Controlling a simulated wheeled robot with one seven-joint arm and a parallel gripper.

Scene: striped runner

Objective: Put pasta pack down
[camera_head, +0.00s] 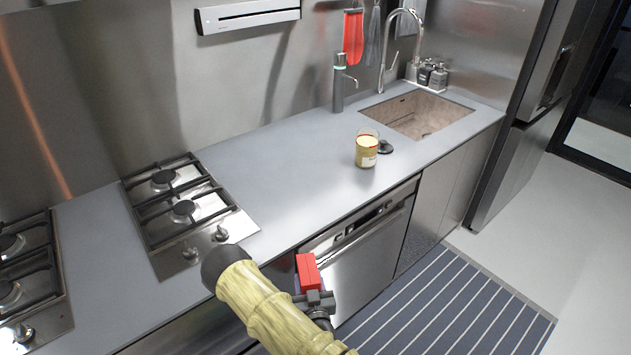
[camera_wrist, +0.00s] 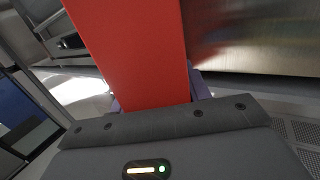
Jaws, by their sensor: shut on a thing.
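The pasta pack is a red box (camera_head: 307,272) in the head view, in front of the dishwasher and below the counter's front edge. It fills the upper middle of the wrist view as a red slab (camera_wrist: 136,50). My gripper (camera_head: 316,296) is shut on the lower end of the pack and holds it in the air. The fingertips are mostly hidden behind the pack and the gripper body in the wrist view. The grey counter (camera_head: 285,165) has a wide bare stretch between the hob and the sink.
A gas hob (camera_head: 187,215) is at left, with a second hob (camera_head: 25,280) at the far left. A glass jar (camera_head: 366,150) and a small dark lid (camera_head: 385,147) stand before the sink (camera_head: 415,115). A dispenser (camera_head: 339,88) stands near the wall. A striped runner (camera_head: 450,310) covers the floor.

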